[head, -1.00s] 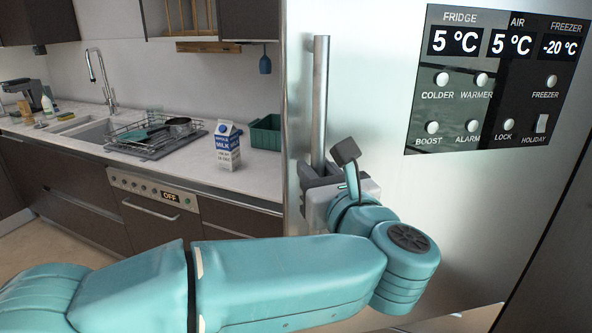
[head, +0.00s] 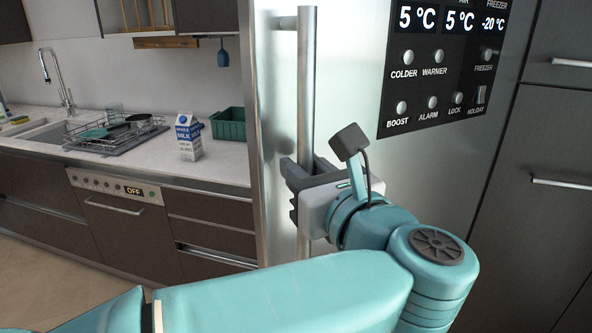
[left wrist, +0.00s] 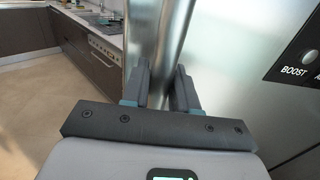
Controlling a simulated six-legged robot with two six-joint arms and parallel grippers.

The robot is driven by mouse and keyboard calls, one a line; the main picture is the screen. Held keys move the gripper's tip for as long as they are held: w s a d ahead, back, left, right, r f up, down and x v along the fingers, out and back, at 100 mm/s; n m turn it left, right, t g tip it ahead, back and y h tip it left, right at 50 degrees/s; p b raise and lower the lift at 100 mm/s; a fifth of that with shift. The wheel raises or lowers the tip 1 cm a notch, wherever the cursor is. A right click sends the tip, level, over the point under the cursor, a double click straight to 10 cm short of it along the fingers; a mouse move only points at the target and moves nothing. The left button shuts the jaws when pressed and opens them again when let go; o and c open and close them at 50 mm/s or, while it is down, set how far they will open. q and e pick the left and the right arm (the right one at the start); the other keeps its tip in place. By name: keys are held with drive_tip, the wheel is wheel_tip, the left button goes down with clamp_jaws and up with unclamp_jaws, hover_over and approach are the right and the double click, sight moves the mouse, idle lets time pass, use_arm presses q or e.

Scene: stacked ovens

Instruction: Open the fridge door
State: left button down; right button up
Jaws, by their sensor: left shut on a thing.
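The fridge door (head: 350,75) is a tall silvery panel with a black control display (head: 444,65) at its upper right. A vertical metal bar handle (head: 307,90) runs along its left side. My left gripper (head: 300,182) is shut on this handle, with its arm reaching in from below. In the left wrist view, the two dark fingers (left wrist: 162,85) stand on either side of the handle (left wrist: 172,35). The gripper hides part of the handle. I cannot see a clear gap at the door's edge. My right gripper is not in view.
To the left is a counter (head: 222,163) with a milk carton (head: 188,137), a green bin (head: 228,124) and a dish rack (head: 115,130). An oven front (head: 115,198) is below it. Dark cabinets (head: 550,130) stand right of the fridge. Floor (head: 40,270) shows at lower left.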

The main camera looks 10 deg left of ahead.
use_arm(q)
drive_tip(key=shift+r, duration=0.2)
drive_tip(key=c, duration=1)
unclamp_jaws()
drive_tip(key=shift+f, duration=0.1)
drive_tip(key=shift+f, duration=0.1)
